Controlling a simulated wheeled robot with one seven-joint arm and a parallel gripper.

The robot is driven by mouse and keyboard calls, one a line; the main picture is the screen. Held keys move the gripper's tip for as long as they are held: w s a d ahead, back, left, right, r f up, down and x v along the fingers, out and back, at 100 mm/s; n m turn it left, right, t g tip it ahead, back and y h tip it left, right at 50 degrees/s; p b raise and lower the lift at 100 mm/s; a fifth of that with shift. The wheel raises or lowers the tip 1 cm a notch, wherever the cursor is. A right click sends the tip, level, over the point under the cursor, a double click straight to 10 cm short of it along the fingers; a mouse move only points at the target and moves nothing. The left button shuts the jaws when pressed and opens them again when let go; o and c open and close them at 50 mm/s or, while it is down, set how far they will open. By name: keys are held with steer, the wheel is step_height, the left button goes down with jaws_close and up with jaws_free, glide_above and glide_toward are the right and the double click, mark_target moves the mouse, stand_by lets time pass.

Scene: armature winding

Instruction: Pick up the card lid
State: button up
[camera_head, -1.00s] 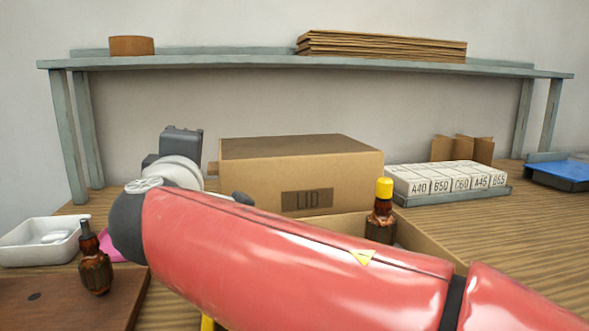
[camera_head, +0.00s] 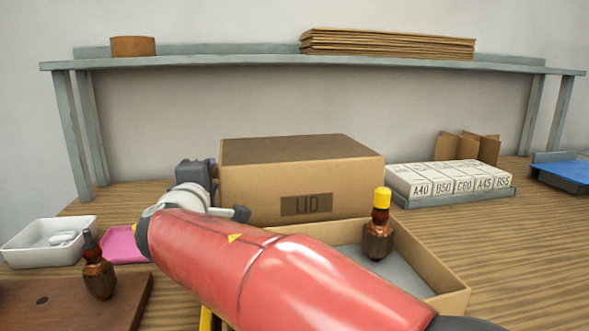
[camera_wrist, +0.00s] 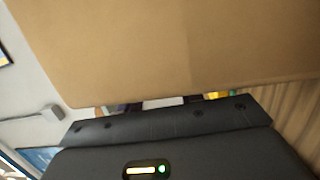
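The card lid (camera_head: 335,187) is a large tan card box shape with a dark LID label on its front. It stands on the bench behind an open card box (camera_head: 446,268). My gripper (camera_head: 200,173) is at the lid's left end in the head view, its dark body right beside that end. Its fingers are hidden, so I cannot tell whether they are open or touch the lid. In the wrist view the lid's tan surface (camera_wrist: 180,45) fills most of the upper picture, close in front of the dark gripper body.
An armature with a yellow top (camera_head: 379,235) stands in the open box. White labelled boxes (camera_head: 450,181) sit to the right. At left are a white tray (camera_head: 20,249), a pink tray (camera_head: 122,243) and another armature (camera_head: 97,272) on a brown board. A shelf (camera_head: 240,61) spans above.

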steer(key=shift+w, duration=0.45)
steer(key=shift+c, duration=0.2)
jaws_close()
